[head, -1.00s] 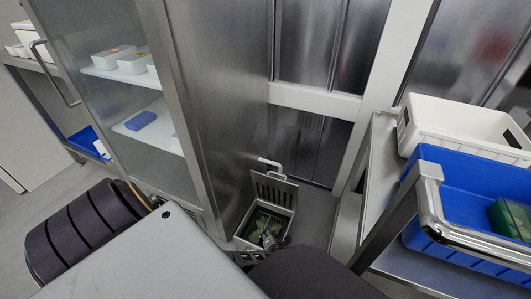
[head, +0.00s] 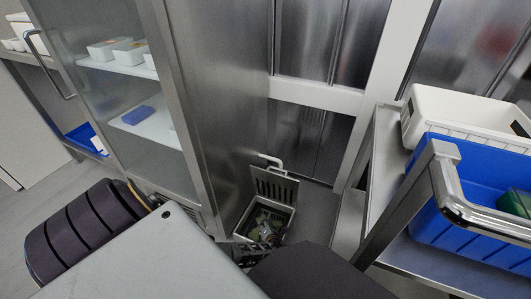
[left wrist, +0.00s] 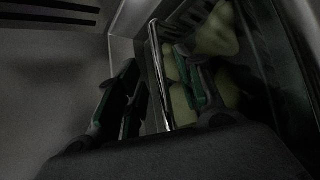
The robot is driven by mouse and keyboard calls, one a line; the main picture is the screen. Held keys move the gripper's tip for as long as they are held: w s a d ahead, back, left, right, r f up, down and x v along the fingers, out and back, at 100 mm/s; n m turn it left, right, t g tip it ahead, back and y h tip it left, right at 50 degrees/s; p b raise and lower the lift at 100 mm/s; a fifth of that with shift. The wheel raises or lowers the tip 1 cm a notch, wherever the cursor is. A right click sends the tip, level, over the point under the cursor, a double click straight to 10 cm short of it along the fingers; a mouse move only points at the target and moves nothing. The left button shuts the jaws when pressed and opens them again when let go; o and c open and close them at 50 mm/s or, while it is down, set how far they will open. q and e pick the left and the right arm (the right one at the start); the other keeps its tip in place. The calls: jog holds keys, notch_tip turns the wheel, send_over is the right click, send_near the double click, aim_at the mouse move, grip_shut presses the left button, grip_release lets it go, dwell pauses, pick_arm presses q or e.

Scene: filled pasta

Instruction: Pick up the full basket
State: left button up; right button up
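The basket (head: 263,222) is low on the floor beside the cabinet, inside a pale box-like well with its slotted lid (head: 275,188) raised. Pale green filled pasta lies in it; the pasta also shows in the left wrist view (left wrist: 215,35). My left gripper (head: 258,250) is at the basket's near edge, partly hidden by my dark arm. In the left wrist view its two green-padded fingers (left wrist: 158,95) stand apart on either side of a thin bright metal rim (left wrist: 156,70). Contact with the rim cannot be made out. My right gripper is not in view.
A steel cabinet (head: 190,110) with a glass door stands close on the left. A steel trolley (head: 380,165) on the right carries a white crate (head: 465,112) and a blue crate (head: 455,185). A steel wall panel is behind. The floor gap between is narrow.

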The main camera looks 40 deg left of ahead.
pick_arm(q)
jog(key=shift+w+a+f, duration=0.15)
jog(key=shift+a, duration=0.05)
jog(key=shift+c, duration=0.4)
grip_shut()
dwell(0.3)
